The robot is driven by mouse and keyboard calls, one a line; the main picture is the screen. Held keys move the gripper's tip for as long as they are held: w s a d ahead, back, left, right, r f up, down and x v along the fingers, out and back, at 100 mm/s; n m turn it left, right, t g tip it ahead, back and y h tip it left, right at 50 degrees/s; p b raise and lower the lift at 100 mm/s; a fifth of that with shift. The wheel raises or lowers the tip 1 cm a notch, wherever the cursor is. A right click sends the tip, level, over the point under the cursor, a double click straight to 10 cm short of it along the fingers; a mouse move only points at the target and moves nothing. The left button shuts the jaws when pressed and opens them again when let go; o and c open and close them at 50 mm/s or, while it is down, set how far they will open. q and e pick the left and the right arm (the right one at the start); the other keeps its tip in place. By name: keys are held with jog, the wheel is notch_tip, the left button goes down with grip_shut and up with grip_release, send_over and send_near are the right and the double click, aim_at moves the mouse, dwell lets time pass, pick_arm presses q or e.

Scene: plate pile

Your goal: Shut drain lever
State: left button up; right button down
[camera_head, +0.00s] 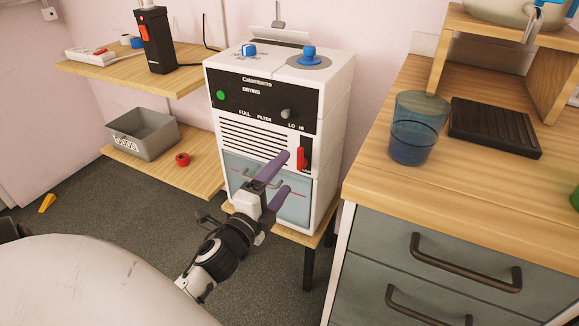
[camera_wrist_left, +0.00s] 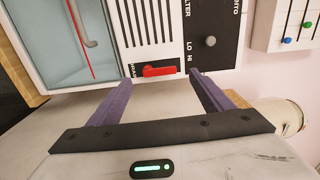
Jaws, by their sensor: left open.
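The red drain lever (camera_head: 301,158) is on a black plate at the right of the white drying machine's front (camera_head: 330,112). In the head view its red handle stands roughly upright. My left gripper (camera_head: 280,175) has purple fingers and is open and empty. It is in front of the machine, just left of and below the lever in the head view. In the left wrist view the lever (camera_wrist_left: 160,71) shows between the two spread fingertips, near a partly hidden label. I see no contact with it. My right gripper is out of view.
A grey-blue tank window with a metal hook is left of the lever. A knob (camera_head: 285,113) is above. A wooden counter (camera_head: 460,190) with a blue glass (camera_head: 415,128) and black rack stands close at right. Wooden shelves (camera_head: 163,170) with a grey bin are at left.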

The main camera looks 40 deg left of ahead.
pick_arm(q)
jog(key=v, duration=0.4)
jog(key=shift+s, duration=0.1)
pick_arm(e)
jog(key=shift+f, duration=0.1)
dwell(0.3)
pick_arm(q)
jog(key=s+d+f+n+g+h, duration=0.4)
jog(key=s+d+f+n, duration=0.4)
jog(key=d, duration=0.4)
jog(key=s+d+f+n+g+h, duration=0.3)
jog(key=s+d+f+n+g, duration=0.3)
jog(key=d+f, duration=0.55)
notch_tip(320, 180, up, 9)
jog(key=a+m+t+p, duration=0.1)
jog(key=p, duration=1.2)
jog(key=shift+s+a+r+p, duration=0.15)
jog(key=shift+s+a+p, duration=0.15)
jog(key=shift+a+p, duration=0.1)
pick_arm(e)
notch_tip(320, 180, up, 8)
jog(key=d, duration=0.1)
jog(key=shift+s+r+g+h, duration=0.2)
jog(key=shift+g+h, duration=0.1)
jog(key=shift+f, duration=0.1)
